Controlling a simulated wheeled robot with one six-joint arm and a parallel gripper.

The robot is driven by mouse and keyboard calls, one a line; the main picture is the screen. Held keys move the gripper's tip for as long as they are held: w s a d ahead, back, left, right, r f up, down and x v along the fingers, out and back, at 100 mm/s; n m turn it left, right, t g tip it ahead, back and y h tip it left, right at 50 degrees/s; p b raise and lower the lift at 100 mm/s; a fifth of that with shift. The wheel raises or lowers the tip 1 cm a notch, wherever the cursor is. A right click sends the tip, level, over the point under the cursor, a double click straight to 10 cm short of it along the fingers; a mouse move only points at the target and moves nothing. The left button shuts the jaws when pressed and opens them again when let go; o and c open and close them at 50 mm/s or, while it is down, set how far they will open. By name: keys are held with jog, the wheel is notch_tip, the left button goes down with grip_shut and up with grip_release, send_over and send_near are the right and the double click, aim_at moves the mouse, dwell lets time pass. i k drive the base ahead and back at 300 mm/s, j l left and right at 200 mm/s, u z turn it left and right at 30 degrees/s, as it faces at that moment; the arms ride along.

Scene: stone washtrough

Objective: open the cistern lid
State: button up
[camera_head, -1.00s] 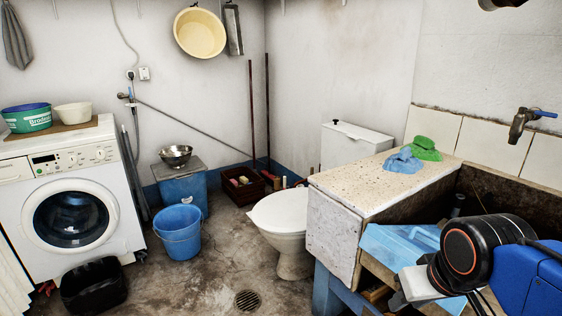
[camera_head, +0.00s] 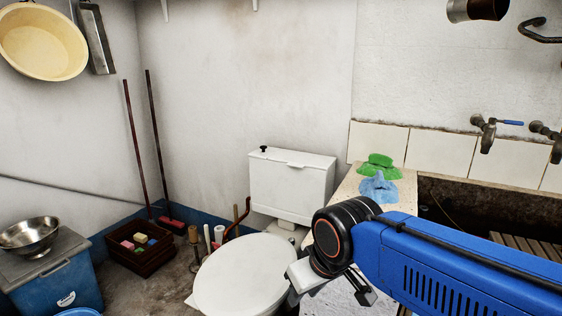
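The white cistern (camera_head: 290,190) stands against the back wall behind the toilet. Its flat white lid (camera_head: 300,157) lies on top and looks shut, with a small black knob (camera_head: 263,149) at its left end. The toilet's white seat cover (camera_head: 245,277) is down in front of it. My gripper (camera_head: 335,287) is low in the picture, at the right edge of the seat cover in view, below and in front of the cistern and apart from the lid. My wrist hides part of it, and I cannot tell how its fingers stand.
A stone worktop (camera_head: 343,192) with a green cloth (camera_head: 377,166) and a blue cloth (camera_head: 378,188) stands right of the cistern, beside the trough (camera_head: 470,200). A brush, rolls and a crate (camera_head: 140,250) stand on the floor to the left. Wall above the cistern is clear.

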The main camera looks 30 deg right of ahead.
aim_at(299, 159)
jog(key=i+j+z, duration=0.15)
jog(key=i+j, duration=0.25)
jog(key=i+j+z, duration=0.1)
jog(key=i+j, duration=0.25)
jog(key=j, duration=0.2)
jog(key=i+j+z, duration=0.15)
jog(key=j+z, duration=0.1)
jog(key=j, duration=0.15)
jog(key=i+j+z, duration=0.15)
jog(key=j+z, duration=1.1)
jog(key=k+j+z, duration=0.1)
jog(key=k, duration=0.15)
